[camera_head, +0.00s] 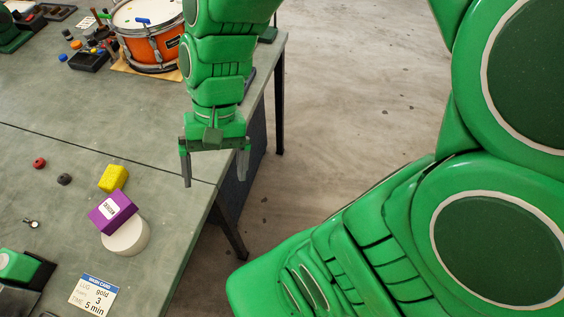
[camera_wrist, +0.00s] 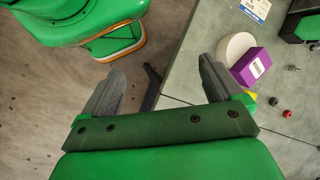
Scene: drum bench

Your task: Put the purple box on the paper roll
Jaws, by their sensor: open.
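The purple box (camera_head: 112,211) with a white label lies on the white paper roll (camera_head: 127,238) at the bench's right side, tilted in the picture and covering part of the roll's top. Both also show in the wrist view, the purple box (camera_wrist: 250,66) overlapping the paper roll (camera_wrist: 236,46). Whether the box rests fully on the roll or leans over its edge, I cannot tell. My gripper (camera_head: 215,172) is open and empty, up and to the right of the box, near the bench's right edge. Its spread fingers also show in the wrist view (camera_wrist: 158,88).
A yellow block (camera_head: 113,178) sits just behind the purple box. Red (camera_head: 39,162) and dark (camera_head: 64,179) knobs lie to the left. A work card (camera_head: 93,294) lies in front of the roll. An orange drum (camera_head: 150,45) stands at the back. Floor is open right of the bench.

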